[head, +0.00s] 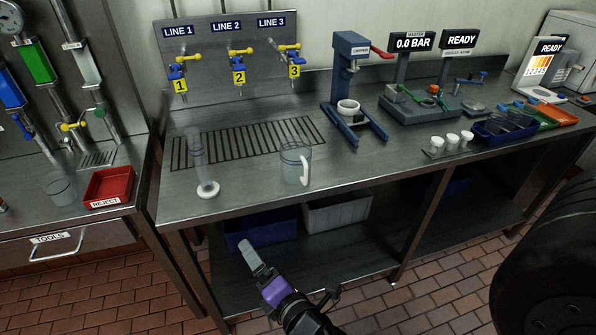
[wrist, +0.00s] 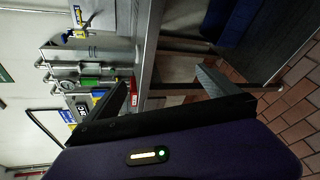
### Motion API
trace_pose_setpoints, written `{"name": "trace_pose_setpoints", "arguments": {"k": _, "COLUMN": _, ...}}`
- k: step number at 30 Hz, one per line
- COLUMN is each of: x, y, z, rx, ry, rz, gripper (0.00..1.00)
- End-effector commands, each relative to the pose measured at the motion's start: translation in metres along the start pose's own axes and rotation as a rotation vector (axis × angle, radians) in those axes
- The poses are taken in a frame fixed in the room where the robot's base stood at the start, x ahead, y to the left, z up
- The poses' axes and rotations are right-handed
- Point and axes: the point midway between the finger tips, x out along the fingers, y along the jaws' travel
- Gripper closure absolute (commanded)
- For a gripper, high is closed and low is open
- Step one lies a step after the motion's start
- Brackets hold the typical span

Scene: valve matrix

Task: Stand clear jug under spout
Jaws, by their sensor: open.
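The clear jug (head: 295,165) stands upright on the steel bench, with its white handle toward the right. It is at the front edge of the slotted drain grate (head: 250,141), below and in front of the wall spouts. Three yellow-handled spouts with blue parts hang on the back panel: tag 1 (head: 178,72), tag 2 (head: 238,68) and tag 3 (head: 292,62). My gripper (head: 252,256) is open and empty in front of the bench, lower than its top and apart from the jug. Its two spread fingers also show in the wrist view (wrist: 163,80), where I cannot make out the jug.
A slim clear cylinder (head: 199,160) stands left of the jug. A blue press stand (head: 350,90) is to the right, with white cups (head: 452,142) farther along. Bins (head: 337,211) sit on the lower shelf. A red reject tray (head: 108,186) is on the left bench.

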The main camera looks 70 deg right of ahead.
Motion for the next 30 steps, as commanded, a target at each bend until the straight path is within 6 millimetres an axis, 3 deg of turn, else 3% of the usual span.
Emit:
{"name": "trace_pose_setpoints", "arguments": {"k": 1, "x": 0.024, "y": 0.007, "z": 0.020, "rx": -0.129, "ry": -0.077, "rz": -0.004, "gripper": 0.00}}
{"name": "trace_pose_setpoints", "arguments": {"k": 6, "x": 0.079, "y": 0.027, "z": 0.096, "rx": -0.587, "ry": -0.317, "rz": -0.109, "gripper": 0.00}}
{"name": "trace_pose_setpoints", "arguments": {"k": 12, "x": 0.105, "y": 0.051, "z": 0.175, "rx": -0.956, "ry": -0.519, "rz": -0.277, "gripper": 0.00}}
{"name": "trace_pose_setpoints", "arguments": {"k": 16, "x": 0.109, "y": 0.059, "z": 0.199, "rx": -1.061, "ry": -0.574, "rz": -0.341, "gripper": 0.00}}
{"name": "trace_pose_setpoints", "arguments": {"k": 30, "x": 0.139, "y": 0.064, "z": 0.233, "rx": -1.088, "ry": -0.589, "rz": -0.360, "gripper": 0.00}}
